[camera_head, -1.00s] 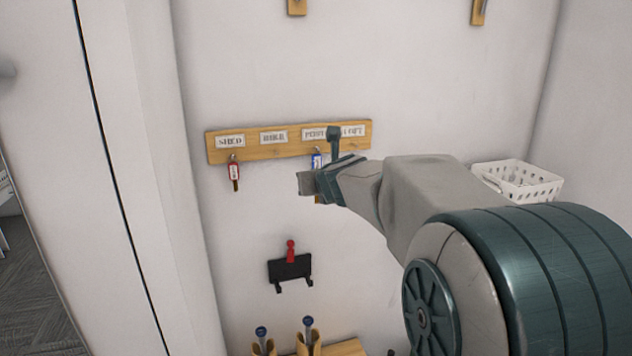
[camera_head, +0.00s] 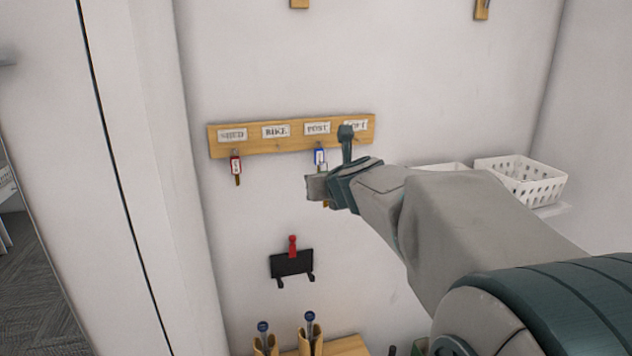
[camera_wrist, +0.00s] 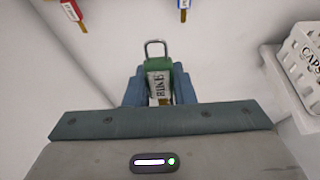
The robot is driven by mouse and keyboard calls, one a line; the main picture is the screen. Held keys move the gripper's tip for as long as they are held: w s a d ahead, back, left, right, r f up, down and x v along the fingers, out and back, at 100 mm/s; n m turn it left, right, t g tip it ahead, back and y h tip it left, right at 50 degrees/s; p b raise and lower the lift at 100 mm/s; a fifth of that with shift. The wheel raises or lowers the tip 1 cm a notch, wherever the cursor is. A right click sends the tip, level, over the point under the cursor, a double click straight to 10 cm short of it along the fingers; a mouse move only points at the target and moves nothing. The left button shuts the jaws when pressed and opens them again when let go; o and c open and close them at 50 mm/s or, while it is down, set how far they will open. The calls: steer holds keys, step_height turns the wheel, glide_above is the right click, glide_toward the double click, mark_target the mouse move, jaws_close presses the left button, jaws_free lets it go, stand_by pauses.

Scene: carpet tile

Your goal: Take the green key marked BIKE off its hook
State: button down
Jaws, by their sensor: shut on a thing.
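The green key marked BIKE (camera_wrist: 157,82) is between the fingers of my gripper (camera_wrist: 155,88) in the wrist view, its metal loop sticking up free of any hook. My gripper is shut on it and also shows in the head view (camera_head: 318,188), in front of the wall below the rack. The wooden key rack (camera_head: 290,138) has labels SHED, BIKE, POST and a partly covered one. No key hangs under the BIKE label (camera_head: 276,131). In the head view my gripper hides most of the green key.
A red key (camera_head: 236,165) hangs under SHED and a blue key (camera_head: 320,157) under POST, close to my gripper. A black holder with a red peg (camera_head: 292,262) is lower on the wall. White baskets (camera_head: 520,180) stand on a shelf at the right.

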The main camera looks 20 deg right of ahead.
steer(key=shift+s, duration=2.45)
steer(key=shift+f, duration=0.1)
